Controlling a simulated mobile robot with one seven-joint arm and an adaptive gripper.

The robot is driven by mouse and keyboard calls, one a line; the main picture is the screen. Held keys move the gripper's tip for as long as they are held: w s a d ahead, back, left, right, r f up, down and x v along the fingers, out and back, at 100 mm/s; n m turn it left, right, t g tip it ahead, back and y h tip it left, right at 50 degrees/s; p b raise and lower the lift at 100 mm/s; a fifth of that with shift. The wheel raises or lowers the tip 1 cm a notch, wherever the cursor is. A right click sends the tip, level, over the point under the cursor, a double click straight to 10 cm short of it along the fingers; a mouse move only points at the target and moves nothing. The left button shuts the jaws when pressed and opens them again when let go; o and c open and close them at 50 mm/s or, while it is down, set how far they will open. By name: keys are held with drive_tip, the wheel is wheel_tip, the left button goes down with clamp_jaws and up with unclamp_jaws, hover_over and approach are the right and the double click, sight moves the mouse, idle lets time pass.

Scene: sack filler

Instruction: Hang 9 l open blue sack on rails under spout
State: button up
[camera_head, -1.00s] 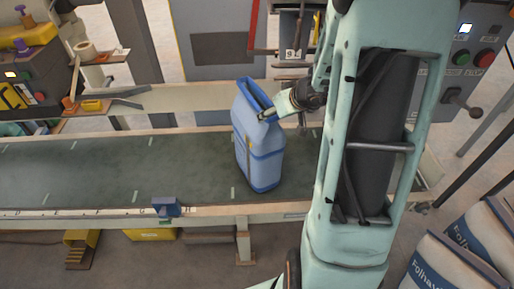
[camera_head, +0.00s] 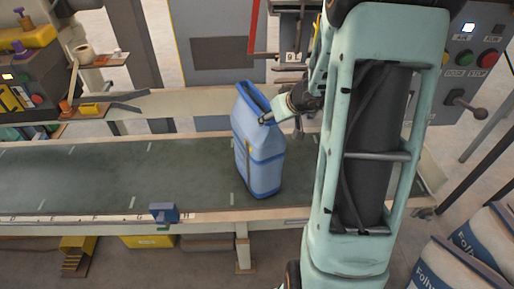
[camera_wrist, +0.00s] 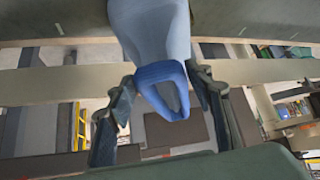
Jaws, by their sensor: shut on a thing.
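The open blue sack (camera_head: 262,160) stands upright, tilted slightly, over the green conveyor belt (camera_head: 80,180) in the head view. I cannot tell whether its base touches the belt. My gripper (camera_head: 268,119) is shut on the sack's upper rim from the right. In the wrist view, the sack's open mouth (camera_wrist: 160,72) lies between the two fingers of my gripper (camera_wrist: 160,100). Dark bars (camera_head: 275,53) stand behind the sack at the top, partly hidden by my arm. They may be the rails; I cannot make out the spout.
A control panel (camera_head: 480,50) with buttons and a lever is at the upper right. Filled white and blue sacks (camera_head: 450,265) stand at the lower right. A blue clamp (camera_head: 164,213) sits on the front edge of the conveyor. The belt left of the sack is clear.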

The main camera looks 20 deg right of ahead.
drive_tip(key=c, duration=0.4)
drive_tip(key=shift+r+p, duration=1.65)
drive_tip(key=shift+r, duration=0.9)
drive_tip(key=shift+c, duration=0.2)
